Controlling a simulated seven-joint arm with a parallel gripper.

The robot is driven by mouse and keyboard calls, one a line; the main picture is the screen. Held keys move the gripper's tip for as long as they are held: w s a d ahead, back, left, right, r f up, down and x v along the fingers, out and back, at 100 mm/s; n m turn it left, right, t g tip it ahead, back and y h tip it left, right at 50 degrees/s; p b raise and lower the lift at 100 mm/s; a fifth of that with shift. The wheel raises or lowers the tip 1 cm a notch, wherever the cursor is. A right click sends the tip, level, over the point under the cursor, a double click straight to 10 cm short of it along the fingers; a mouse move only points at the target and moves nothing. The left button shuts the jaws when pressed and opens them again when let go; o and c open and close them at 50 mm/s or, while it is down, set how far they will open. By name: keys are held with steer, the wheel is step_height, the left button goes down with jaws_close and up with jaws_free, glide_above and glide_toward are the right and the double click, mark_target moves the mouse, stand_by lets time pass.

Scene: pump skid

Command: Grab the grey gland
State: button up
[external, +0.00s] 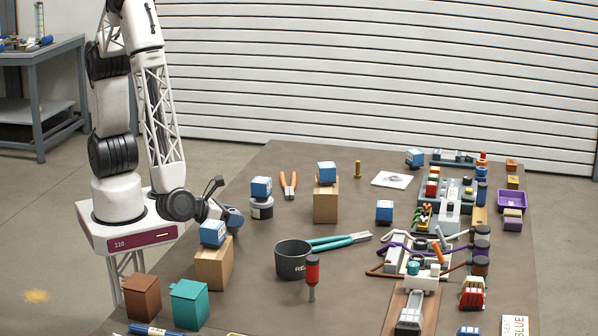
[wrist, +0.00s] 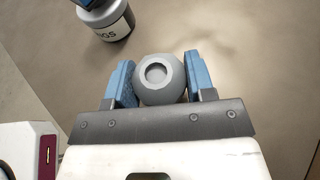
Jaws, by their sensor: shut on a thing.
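The grey gland (wrist: 160,80), a rounded grey piece with a round recess in its end, sits between the two blue fingers of my gripper (wrist: 160,84) in the wrist view. The fingers are shut on it, one on each side. In the external view my gripper (external: 232,218) is low over the left part of the table, just behind a cardboard box with a blue box on it. I cannot make out the gland there, nor whether it touches the table.
A labelled jar (external: 262,209) with a blue box (external: 261,187) on top stands close by. A cardboard box (external: 214,265) with another blue box (external: 213,233) is in front. The pump skid fills the right side.

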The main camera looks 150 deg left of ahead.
mark_target(230, 210)
steer(key=shift+r, duration=0.75)
steer(key=shift+s+d+r, duration=0.1)
steer(key=shift+s+r, duration=0.25)
steer(key=shift+r, duration=0.4)
steer(key=s+d+r, duration=0.1)
steer(key=s+d, duration=0.4)
steer(key=s, duration=0.9)
steer(key=shift+s+d+r, duration=0.15)
steer(key=shift+d, duration=0.05)
